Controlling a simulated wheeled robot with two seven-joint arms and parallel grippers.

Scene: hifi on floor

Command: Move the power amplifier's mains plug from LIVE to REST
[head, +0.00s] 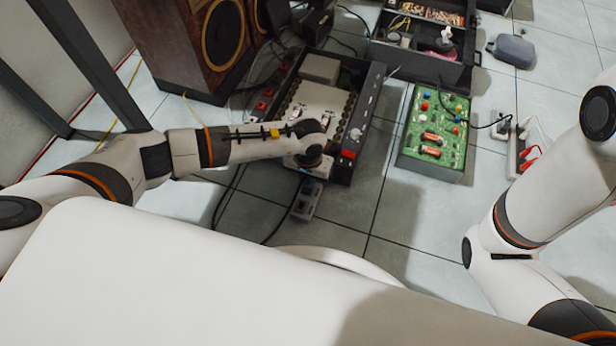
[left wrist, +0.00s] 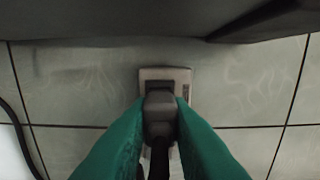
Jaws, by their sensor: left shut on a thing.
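My left gripper (left wrist: 158,125) has its green fingers closed on the sides of a dark grey mains plug (left wrist: 159,101). The plug's dark cable runs down between the fingers. A pale square socket plate (left wrist: 178,73) is behind the plug; I cannot tell whether the plug is seated in it or just over it. No LIVE or REST label is readable. In the head view, my left wrist hides the plug, at the near edge of the power amplifier (head: 325,105), an open chassis. A grey socket block (head: 306,203) shows just below the wrist. My right gripper is out of view.
A green circuit board box (head: 435,130) stands right of the amplifier. A speaker (head: 190,50) stands at the back left, an open tool case (head: 425,55) at the back. A power strip (head: 518,150) with plugs lies farther right. Tiles between are clear.

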